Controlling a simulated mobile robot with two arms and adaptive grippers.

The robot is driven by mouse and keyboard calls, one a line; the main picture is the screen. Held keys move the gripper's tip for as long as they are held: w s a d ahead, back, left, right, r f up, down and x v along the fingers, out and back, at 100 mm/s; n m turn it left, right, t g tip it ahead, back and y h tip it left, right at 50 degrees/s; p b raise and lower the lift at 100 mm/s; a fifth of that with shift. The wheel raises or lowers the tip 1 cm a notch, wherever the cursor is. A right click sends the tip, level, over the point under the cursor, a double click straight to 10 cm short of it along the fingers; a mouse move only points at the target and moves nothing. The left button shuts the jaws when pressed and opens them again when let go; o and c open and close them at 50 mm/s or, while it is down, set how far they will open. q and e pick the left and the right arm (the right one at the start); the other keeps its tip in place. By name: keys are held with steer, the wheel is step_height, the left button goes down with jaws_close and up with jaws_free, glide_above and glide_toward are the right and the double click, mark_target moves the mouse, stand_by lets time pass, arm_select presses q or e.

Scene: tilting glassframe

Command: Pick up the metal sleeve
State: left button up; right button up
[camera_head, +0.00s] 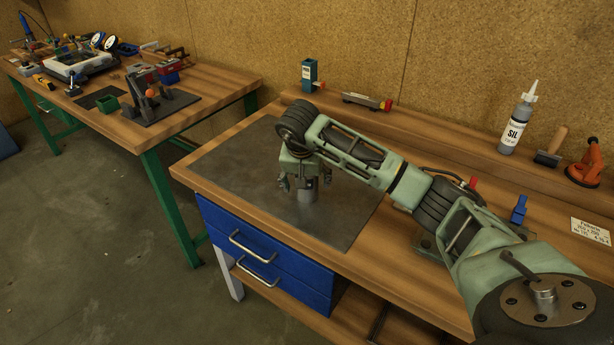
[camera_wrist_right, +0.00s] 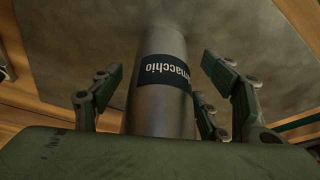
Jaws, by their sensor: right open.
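The metal sleeve (camera_head: 307,194) is a grey cylinder standing upright on the dark mat (camera_head: 345,226) of the near workbench. In the right wrist view the metal sleeve (camera_wrist_right: 160,112) carries a black label with white lettering. My right gripper (camera_head: 301,184) is directly over the sleeve, pointing down, and hides its upper part in the head view. In the right wrist view my right gripper (camera_wrist_right: 165,95) is open, with fingers on both sides of the sleeve and visible gaps between. My left gripper is not in view.
A blue holder (camera_head: 309,74), a red-tipped tool (camera_head: 366,102), a SIL bottle (camera_head: 518,120) and an orange clamp (camera_head: 586,165) stand along the back shelf. A blue clamp-like item (camera_head: 519,210) is right of my arm. The mat's left part is clear.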

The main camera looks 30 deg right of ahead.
steer(key=c, duration=1.3)
